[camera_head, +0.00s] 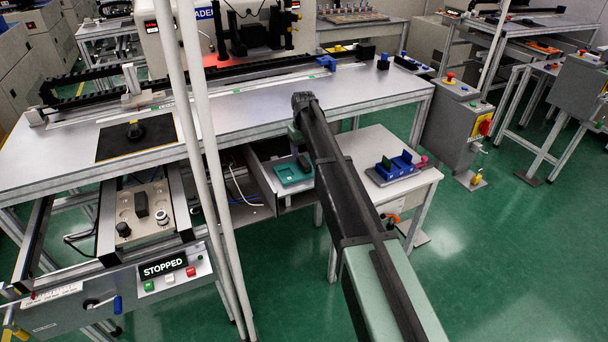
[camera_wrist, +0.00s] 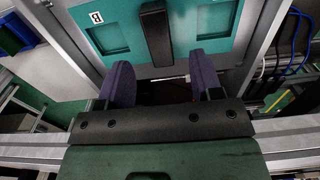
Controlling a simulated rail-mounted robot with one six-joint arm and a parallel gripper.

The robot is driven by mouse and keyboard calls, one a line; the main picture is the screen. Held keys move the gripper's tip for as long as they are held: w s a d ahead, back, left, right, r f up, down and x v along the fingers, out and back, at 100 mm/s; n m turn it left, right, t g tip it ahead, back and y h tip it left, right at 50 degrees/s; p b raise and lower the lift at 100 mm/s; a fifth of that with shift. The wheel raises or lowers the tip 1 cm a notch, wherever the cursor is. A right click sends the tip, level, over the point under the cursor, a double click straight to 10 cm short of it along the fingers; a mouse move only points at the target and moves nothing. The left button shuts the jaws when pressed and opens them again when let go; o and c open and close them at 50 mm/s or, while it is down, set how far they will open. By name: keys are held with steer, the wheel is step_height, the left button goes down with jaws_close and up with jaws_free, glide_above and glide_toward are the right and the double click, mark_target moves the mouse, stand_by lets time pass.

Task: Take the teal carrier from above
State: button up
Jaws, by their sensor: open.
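The teal carrier (camera_head: 290,174) sits in an open drawer under the long bench in the head view, partly hidden by my arm. In the wrist view the teal carrier (camera_wrist: 108,37) fills the top middle, with a "B" label, shallow recesses and a dark upright bar handle (camera_wrist: 157,35) in its centre. My gripper (camera_wrist: 160,68) is open and empty, its two purple fingers apart. The near end of the handle shows between the lines of the fingers; I cannot tell the height gap. My fingers cannot be made out in the head view.
Grey drawer walls (camera_head: 263,188) border the carrier closely. A small side table (camera_head: 362,145) with blue and pink parts stands right of it. Blue cables (camera_wrist: 291,40) hang at the right of the wrist view.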

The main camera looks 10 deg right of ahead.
mark_target(304, 161)
step_height(304, 161, down, 5)
steer(key=b, duration=0.5)
steer(key=shift+f, duration=0.2)
steer(key=shift+r+p, duration=0.25)
steer(key=shift+p, duration=0.05)
jaws_close()
